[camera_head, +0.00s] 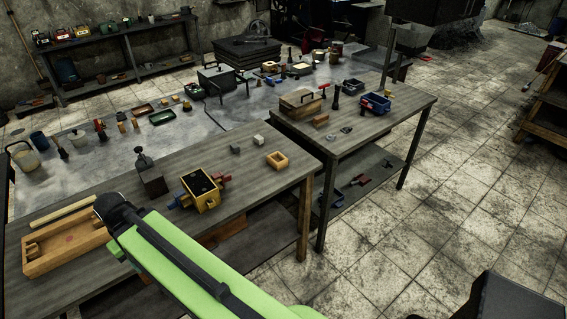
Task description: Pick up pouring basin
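No label marks the pouring basin, so I cannot tell for sure which thing it is. A small, open, orange-tan wooden box (277,160) lies on the near table at its right end and could be it. It sits apart from other things, with its hollow facing up. My green arm (180,262) reaches in from the bottom, over the front of the near table, left of and nearer than that box. No gripper fingers show, so I cannot see their state or whether they hold anything.
On the near table (105,202) are a brass-coloured box (201,193) with red and blue parts, two small grey cubes, a dark stamp-like tool (150,174) and a long wooden tray (62,241). A second table (350,118) with a wooden box adjoins. The tiled floor at right is mostly clear.

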